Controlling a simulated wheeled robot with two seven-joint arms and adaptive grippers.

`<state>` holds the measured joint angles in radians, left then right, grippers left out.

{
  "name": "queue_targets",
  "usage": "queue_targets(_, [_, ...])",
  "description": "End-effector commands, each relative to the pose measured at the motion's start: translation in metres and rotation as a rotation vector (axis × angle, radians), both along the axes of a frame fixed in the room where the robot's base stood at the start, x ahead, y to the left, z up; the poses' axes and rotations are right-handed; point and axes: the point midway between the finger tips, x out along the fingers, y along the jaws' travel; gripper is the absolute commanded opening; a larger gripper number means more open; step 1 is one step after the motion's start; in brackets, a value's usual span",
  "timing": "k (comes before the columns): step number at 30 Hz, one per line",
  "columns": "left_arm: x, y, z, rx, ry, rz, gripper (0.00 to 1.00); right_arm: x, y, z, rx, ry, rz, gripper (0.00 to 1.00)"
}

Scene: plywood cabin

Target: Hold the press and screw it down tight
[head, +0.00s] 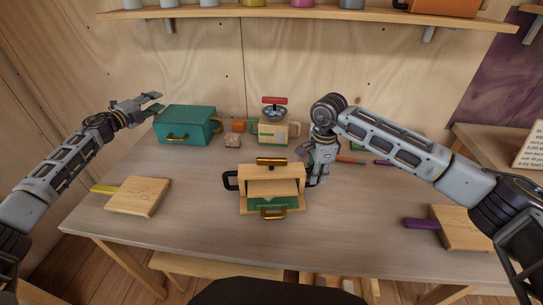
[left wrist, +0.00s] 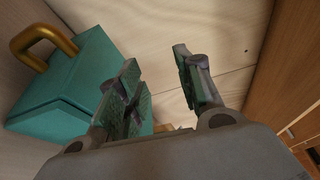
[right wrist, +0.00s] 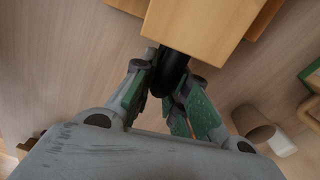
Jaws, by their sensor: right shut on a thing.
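A small wooden press (head: 273,133) with a red bar handle (head: 274,100) and a grey round part on top stands at the back of the table. A wooden box (head: 288,188) with black side handles, a gold top handle and a green drawer stands in front of it. My right gripper (head: 318,172) is shut on the box's right black handle, also seen in the right wrist view (right wrist: 170,80). My left gripper (head: 150,101) is open and empty, above and left of the teal box (head: 178,127). The left wrist view shows its spread fingers (left wrist: 160,85).
A board with a yellow handle (head: 138,196) lies at front left, and one with a purple handle (head: 460,226) at front right. Small blocks (head: 233,140) sit between the teal box and the press. A shelf (head: 300,12) runs above. The table's front middle is clear.

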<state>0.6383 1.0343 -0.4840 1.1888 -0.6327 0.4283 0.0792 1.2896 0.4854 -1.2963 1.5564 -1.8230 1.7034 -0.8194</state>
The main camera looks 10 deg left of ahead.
Motion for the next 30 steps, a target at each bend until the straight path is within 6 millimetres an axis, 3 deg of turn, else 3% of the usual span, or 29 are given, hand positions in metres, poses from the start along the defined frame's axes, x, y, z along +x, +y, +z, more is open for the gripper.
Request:
queue_targets(1, [0.003,-0.017,0.003,-0.027,0.008,-0.036,0.36,0.000,0.000,0.000,0.000,-0.001,0.001,0.00])
queue_targets(13, [0.005,-0.134,0.022,-0.203,0.141,-0.307,0.36,0.000,0.000,0.000,0.000,-0.001,0.001,0.00])
queue_targets(30, [-0.025,-0.283,0.043,-0.332,0.460,-0.618,0.36,0.000,0.000,0.000,0.000,0.000,0.001,0.00])
